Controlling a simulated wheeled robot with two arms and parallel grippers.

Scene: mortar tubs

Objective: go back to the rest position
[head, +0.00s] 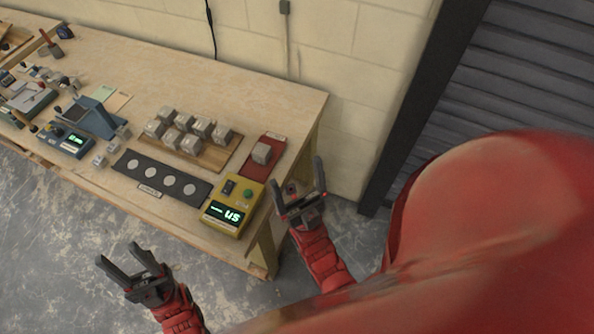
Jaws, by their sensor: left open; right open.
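My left gripper (133,263) is open and empty over the grey floor, in front of the bench and apart from it. My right gripper (297,183) is open and empty just off the right end of the bench, close to the yellow device. My red arms come in from the bottom of the head view. Nothing is held between either pair of fingers.
A wooden bench (285,97) carries several grey cubes (191,144) on a board, a cube (262,153) on a red plate, a black strip (139,175) with pale discs and a yellow device (234,208). The floor (60,262) in front is clear.

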